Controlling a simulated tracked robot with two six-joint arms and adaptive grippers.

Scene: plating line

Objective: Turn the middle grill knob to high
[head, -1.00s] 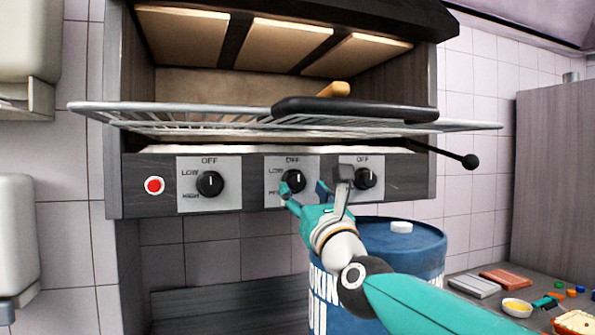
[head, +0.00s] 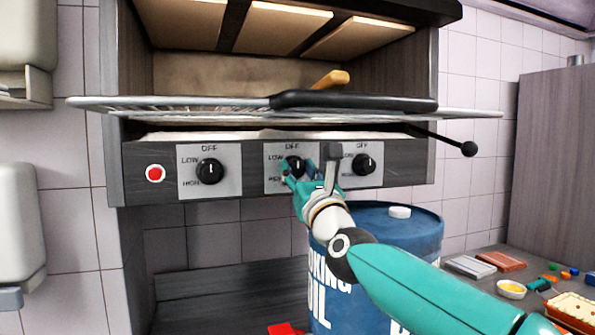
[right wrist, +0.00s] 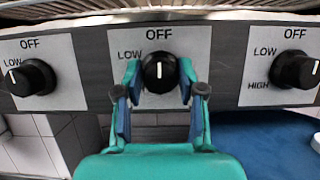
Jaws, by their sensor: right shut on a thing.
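The middle grill knob (head: 296,166) is round and black, on a white plate marked OFF at the top with LOW and HIGH down its left side. Its white mark points up at OFF, and in the right wrist view the knob (right wrist: 159,73) also has its mark upright. My right gripper (head: 298,171) is at this knob. In the right wrist view its teal fingers (right wrist: 159,82) stand on the left and right sides of the knob, shut on it. The HIGH label is partly hidden behind the gripper. My left gripper is not in view.
A left knob (head: 209,172) and a right knob (head: 362,164) flank the middle one. A wire rack (head: 200,105) with a black-edged handle juts out above. A red button (head: 155,173) is at far left. A blue oil drum (head: 425,232) stands below, right.

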